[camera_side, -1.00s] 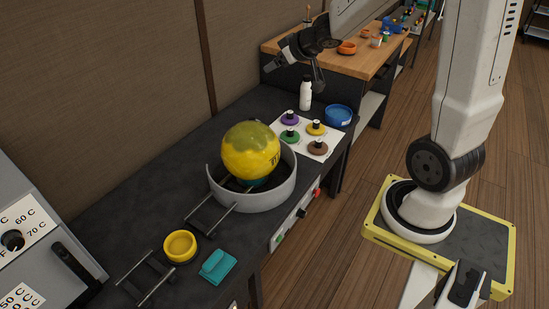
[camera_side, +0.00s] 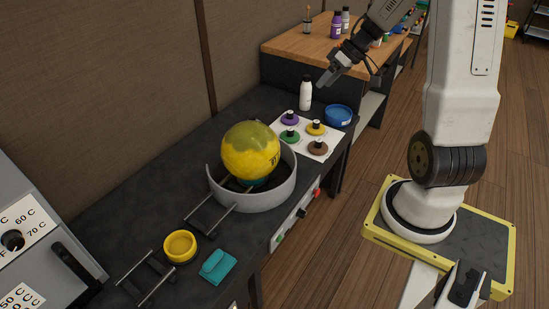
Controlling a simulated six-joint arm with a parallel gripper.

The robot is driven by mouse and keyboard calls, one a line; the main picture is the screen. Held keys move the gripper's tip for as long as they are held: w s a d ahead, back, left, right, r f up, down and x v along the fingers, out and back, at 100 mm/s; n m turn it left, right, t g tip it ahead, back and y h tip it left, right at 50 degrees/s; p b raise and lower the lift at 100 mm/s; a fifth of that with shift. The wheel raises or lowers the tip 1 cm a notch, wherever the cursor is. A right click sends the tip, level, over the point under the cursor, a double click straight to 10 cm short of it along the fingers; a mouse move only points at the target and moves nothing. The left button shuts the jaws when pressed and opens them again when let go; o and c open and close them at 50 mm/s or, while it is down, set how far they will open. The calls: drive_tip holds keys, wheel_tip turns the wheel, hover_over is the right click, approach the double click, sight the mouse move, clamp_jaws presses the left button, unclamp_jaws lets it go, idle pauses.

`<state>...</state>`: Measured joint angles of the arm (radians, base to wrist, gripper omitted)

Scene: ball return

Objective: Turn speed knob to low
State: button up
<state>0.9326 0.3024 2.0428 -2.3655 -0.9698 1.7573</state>
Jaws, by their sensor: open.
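The speed knob (camera_side: 301,213) is a small dark knob on the pale front panel (camera_side: 290,222) below the grey round basin (camera_side: 265,200). Its setting is too small to read. A green button (camera_side: 279,238) and a red button (camera_side: 316,192) sit on the same panel. My gripper (camera_side: 323,82) is open and empty, up above the white bottle near the wooden bench, well apart from the knob.
A yellow ball (camera_side: 250,150) sits in the basin. A yellow bowl (camera_side: 180,246) and teal cloth (camera_side: 218,266) lie in front.

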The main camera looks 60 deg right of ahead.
drive_tip(key=s+g, duration=0.1)
drive_tip(key=s, duration=0.1)
approach(306, 213)
drive_tip(key=shift+x, duration=1.05)
drive_tip(key=shift+d+f, duration=0.1)
drive_tip(key=shift+f, duration=0.05)
drive_tip(key=shift+x, duration=3.75)
drive_tip(key=shift+w, duration=0.1)
clamp_jaws()
